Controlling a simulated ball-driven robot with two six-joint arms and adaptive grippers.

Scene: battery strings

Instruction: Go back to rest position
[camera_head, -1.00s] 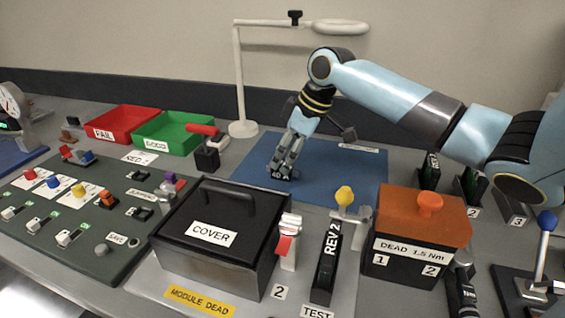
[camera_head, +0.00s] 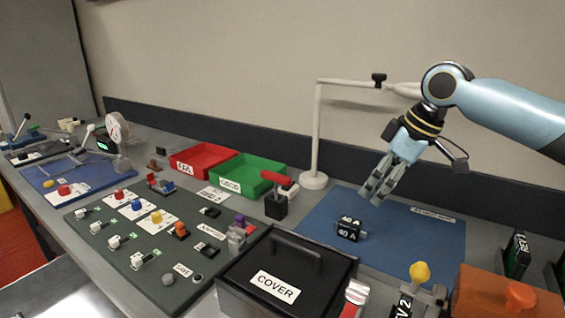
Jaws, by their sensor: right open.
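My right gripper (camera_head: 375,192) is open and empty, its fingers pointing down above the blue mat (camera_head: 425,240). My right arm comes in from the right edge. A small black block marked "40 A" (camera_head: 348,229) sits on the mat, below and a little left of the fingertips and apart from them. My left gripper is not in view.
A white lamp stand (camera_head: 317,140) rises behind the mat, close to my right gripper. Red (camera_head: 203,158) and green (camera_head: 243,175) trays stand left of it. A black cover box (camera_head: 285,270), yellow knob (camera_head: 420,272) and orange-topped box (camera_head: 500,292) stand in front. A switch panel (camera_head: 130,225) lies left.

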